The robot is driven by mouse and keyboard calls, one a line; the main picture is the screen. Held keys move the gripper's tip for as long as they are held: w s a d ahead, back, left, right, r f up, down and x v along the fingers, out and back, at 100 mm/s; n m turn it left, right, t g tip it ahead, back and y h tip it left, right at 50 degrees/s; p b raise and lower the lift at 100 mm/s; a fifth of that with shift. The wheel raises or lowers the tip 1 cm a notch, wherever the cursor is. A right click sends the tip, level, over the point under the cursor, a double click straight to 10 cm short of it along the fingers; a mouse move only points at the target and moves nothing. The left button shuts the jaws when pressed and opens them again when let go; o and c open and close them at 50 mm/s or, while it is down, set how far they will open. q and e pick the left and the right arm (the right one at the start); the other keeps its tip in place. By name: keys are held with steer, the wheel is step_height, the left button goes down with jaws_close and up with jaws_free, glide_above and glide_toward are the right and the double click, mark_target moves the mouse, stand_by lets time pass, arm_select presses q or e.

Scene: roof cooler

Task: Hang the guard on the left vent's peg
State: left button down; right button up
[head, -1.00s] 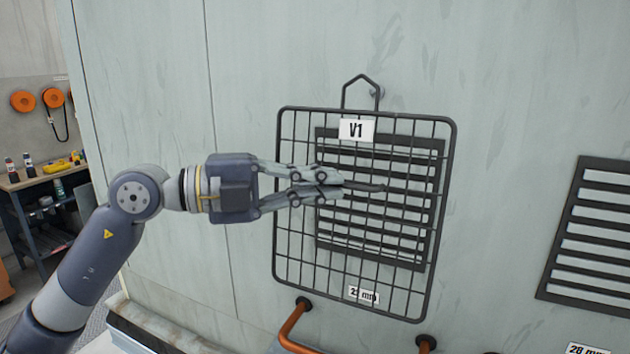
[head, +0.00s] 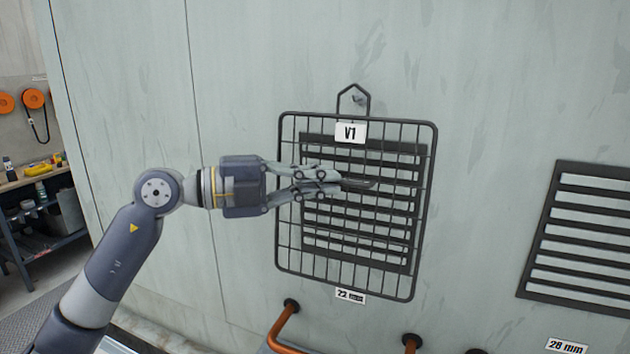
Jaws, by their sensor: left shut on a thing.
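The guard (head: 427,200) is a dark wire grid with a V1 tag and a pointed hanging loop (head: 338,100) on top. It is roughly upright in front of the left vent (head: 409,225), a dark slatted panel on the wall. The left vent's peg (head: 357,99) shows within the loop's outline. I cannot tell whether the loop is around the peg or still in front of it. My left gripper (head: 338,182) is shut on the guard near its middle, at a short dark bar (head: 362,184). My right gripper is not in view.
A second slatted vent (head: 585,235) is on the wall at right, with a 28 mm label (head: 566,345) below. A 22 mm label (head: 350,296) is under the left vent. An orange rail (head: 280,328) stands out below the guard. A workbench (head: 35,180) is at far left.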

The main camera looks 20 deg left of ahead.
arm_select(q)
steer(key=shift+w, duration=0.5)
steer(key=shift+w+f+p, duration=0.3)
steer(key=shift+w+f, duration=0.05)
steer(key=shift+w, duration=0.2)
steer(key=c, duration=1.7)
jaws_free()
steer(key=shift+s+a+f, duration=0.2)
steer(key=shift+a+f, duration=0.05)
steer(key=v, duration=1.1)
steer(key=shift+s+a+r, duration=0.15)
